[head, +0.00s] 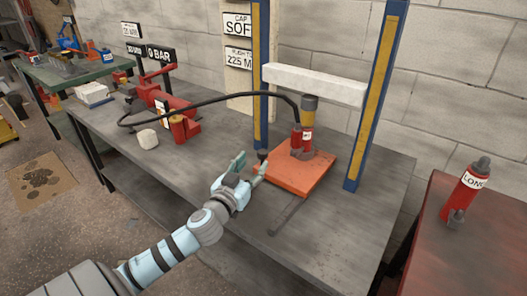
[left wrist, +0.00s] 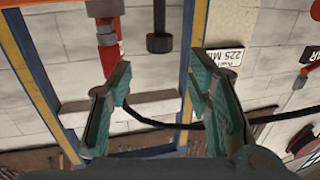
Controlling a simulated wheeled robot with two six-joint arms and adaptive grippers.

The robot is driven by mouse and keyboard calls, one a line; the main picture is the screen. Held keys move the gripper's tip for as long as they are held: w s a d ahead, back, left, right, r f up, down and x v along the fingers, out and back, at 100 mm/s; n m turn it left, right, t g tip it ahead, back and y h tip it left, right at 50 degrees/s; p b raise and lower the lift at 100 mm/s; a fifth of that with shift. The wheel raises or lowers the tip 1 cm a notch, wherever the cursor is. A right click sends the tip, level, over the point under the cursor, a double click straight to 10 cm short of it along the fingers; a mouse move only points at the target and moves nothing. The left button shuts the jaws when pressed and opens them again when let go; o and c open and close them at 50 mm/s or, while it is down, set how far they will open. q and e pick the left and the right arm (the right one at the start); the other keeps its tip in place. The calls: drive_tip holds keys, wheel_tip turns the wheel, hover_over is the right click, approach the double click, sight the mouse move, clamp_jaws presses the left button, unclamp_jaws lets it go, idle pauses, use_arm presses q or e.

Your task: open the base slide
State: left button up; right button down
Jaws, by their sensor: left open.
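An orange-red base plate (head: 300,178) lies on the grey bench between two blue and yellow posts; I take it to be the base slide. A small dark knob (head: 262,155) stands at its left corner. In the left wrist view, which looks upside down, a dark knob on a stem (left wrist: 159,43) shows beyond the fingers, between their lines. My left gripper (head: 249,167) is open just left of the plate, close to the knob, with nothing between its fingers. Its teal fingers also show in the left wrist view (left wrist: 160,82). My right gripper is not in view.
A red and yellow cylinder (head: 309,110) stands over the plate, with a black hose (head: 215,97) running to a red pump (head: 170,105). A white crossbeam (head: 315,84) spans the posts. A grey bar (head: 288,216) lies before the plate.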

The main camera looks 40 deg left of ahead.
sight(263, 151)
use_arm(q)
drive_tip(key=x, duration=0.7)
drive_tip(key=shift+w, duration=0.35)
drive_tip(key=shift+f, duration=0.1)
drive_tip(key=shift+c, duration=0.3)
clamp_jaws()
